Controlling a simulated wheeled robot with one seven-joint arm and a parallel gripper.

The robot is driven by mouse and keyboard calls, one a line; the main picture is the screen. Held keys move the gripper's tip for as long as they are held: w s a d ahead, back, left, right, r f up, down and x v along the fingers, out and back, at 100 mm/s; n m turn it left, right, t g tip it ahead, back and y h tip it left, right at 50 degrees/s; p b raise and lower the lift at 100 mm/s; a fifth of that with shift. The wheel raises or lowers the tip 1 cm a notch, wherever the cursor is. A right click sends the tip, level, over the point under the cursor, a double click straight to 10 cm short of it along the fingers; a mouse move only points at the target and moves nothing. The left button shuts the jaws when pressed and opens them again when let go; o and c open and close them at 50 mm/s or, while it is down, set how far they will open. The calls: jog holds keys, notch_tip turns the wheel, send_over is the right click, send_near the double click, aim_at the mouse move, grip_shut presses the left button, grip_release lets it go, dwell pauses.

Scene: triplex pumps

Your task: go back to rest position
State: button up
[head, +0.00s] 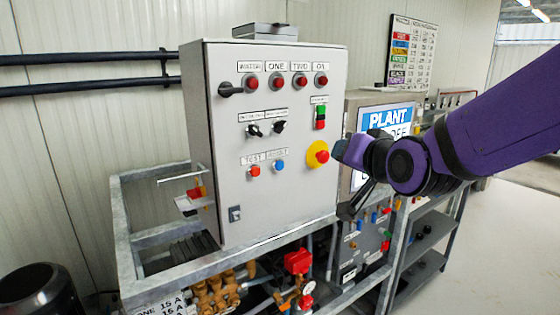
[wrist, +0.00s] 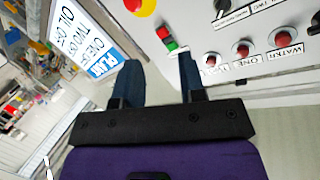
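My gripper (head: 350,155) is at the right of the grey control cabinet (head: 225,130) in the head view, at the end of my purple arm, close to the red emergency button on its yellow disc (head: 318,154). In the wrist view my gripper (wrist: 158,62) shows two dark blue fingers spread apart, with nothing between them. The emergency button (wrist: 132,5) is at the top edge there. The green and red push buttons (wrist: 165,38) lie beyond the fingertips. The gap between fingers and panel is hard to judge.
A blue and white "PLANT" sign (head: 383,125) stands behind my gripper. A metal frame (head: 130,240) carries the cabinet above pumps and a red valve (head: 298,261). A shelf rack (head: 425,250) stands at right.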

jog(key=s+d+n+g+h, duration=0.1)
jog(key=s+d+g, duration=0.3)
jog(key=s+d, duration=0.4)
jog(key=s+d+f+n+g+h, duration=0.1)
jog(key=s+d+g+h, duration=0.2)
jog(key=s+d, duration=0.6)
jog(key=s+g, duration=0.2)
jog(key=s, duration=0.3)
jog(key=shift+f, duration=0.25)
